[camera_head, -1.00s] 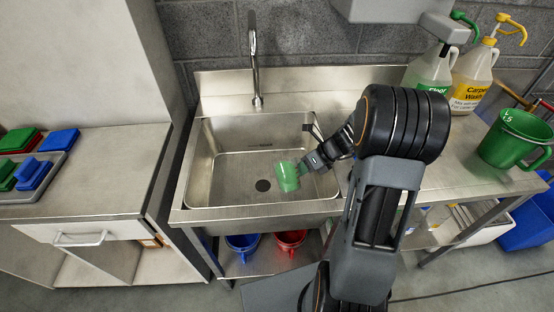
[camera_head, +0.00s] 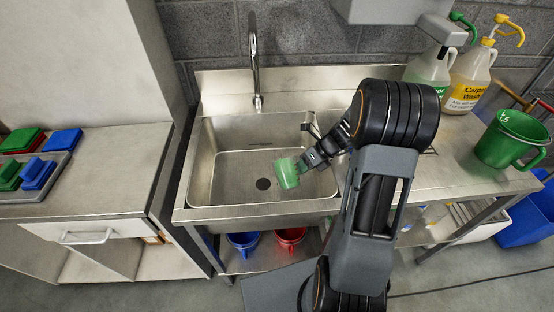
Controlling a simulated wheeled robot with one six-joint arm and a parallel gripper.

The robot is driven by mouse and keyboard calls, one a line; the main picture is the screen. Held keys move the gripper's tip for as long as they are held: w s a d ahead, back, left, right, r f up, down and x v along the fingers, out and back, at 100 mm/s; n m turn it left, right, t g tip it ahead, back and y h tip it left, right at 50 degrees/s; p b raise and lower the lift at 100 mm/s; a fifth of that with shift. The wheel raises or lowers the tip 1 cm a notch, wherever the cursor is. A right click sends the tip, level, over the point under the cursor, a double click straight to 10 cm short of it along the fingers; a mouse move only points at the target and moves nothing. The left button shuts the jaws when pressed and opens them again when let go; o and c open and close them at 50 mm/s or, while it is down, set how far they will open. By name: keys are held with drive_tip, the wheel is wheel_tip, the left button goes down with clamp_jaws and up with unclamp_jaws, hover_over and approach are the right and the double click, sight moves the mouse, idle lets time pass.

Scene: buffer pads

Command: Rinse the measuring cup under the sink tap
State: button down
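A small translucent green measuring cup (camera_head: 287,173) is held over the sink basin (camera_head: 225,168), a little right of the dark drain (camera_head: 263,184). It is slightly tilted. My gripper (camera_head: 303,164) reaches in from the right and appears shut on the cup's right side; the fingertips are small in the view. The sink tap (camera_head: 254,62) is a tall curved metal spout at the back of the sink, behind and left of the cup. No water stream is visible.
Right of the sink, the counter holds a large green jug (camera_head: 512,140) and two pump bottles, one with a green pump (camera_head: 429,68) and one with a yellow pump (camera_head: 470,78). At left, a tray (camera_head: 62,165) holds red, green and blue pads. Blue (camera_head: 243,241) and red (camera_head: 290,237) buckets sit under the sink.

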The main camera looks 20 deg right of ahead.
drive_tip(key=shift+s+r+m+g+p, duration=0.25)
drive_tip(key=shift+r+m+g+p, duration=0.2)
drive_tip(key=shift+g+p, duration=0.85)
idle(0.8)
drive_tip(key=shift+r+m+g+p, duration=0.3)
drive_tip(key=shift+g+p, duration=0.3)
drive_tip(key=shift+p, duration=1.75)
drive_tip(key=shift+w+r+m+g+p, duration=0.3)
drive_tip(key=shift+w+g+p, duration=0.3)
drive_tip(key=shift+p, duration=1.05)
drive_tip(key=shift+s+r+m+g+p, duration=0.1)
drive_tip(key=shift+r+m+g+p, duration=0.2)
drive_tip(key=shift+g+p, duration=0.45)
